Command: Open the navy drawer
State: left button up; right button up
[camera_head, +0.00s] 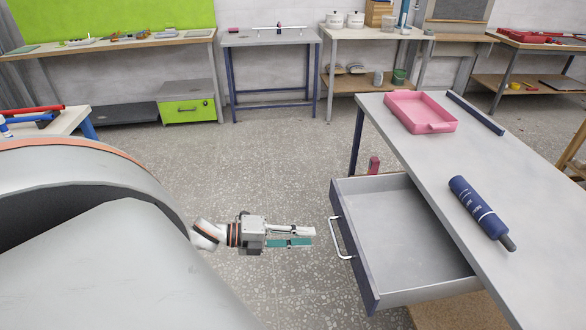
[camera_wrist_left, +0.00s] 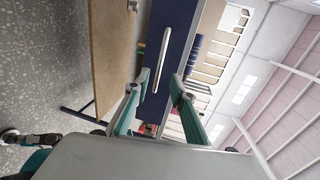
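The navy drawer (camera_head: 352,250) is pulled out from under a grey-topped table, and its grey, empty inside (camera_head: 410,232) shows in the head view. Its silver bar handle (camera_head: 341,238) is on the front panel, facing left. My left gripper (camera_head: 312,236) is just left of the handle, pointing at it and apart from it. In the left wrist view the left gripper's teal fingers (camera_wrist_left: 158,79) are spread with nothing between them, and the handle (camera_wrist_left: 161,58) and navy front (camera_wrist_left: 172,28) are ahead.
On the table (camera_head: 490,165) are a pink tray (camera_head: 420,111) and a dark blue bottle-like object (camera_head: 476,207). A wooden board (camera_head: 455,312) is below the drawer. Benches line the back wall, one above a lime-green drawer (camera_head: 187,110). The speckled floor (camera_head: 265,150) is clear between.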

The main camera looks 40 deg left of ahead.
pick_arm(q)
jog(key=shift+v, duration=1.4)
jog(key=shift+d+f, duration=0.1)
jog(key=s+d+f+n+y, duration=0.3)
jog(key=s+d+f+n, duration=0.1)
jog(key=d+f+n, duration=0.3)
jog(key=s+d+f+n+g+y, duration=0.1)
jog(key=s+d+f+n+y, duration=0.2)
jog(key=d+f+n, duration=0.4)
jog(key=s+d+n, duration=0.1)
jog(key=d+n, duration=0.3)
jog(key=n, duration=0.3)
jog(key=shift+d+f+y, duration=0.35)
jog(key=shift+y, duration=0.05)
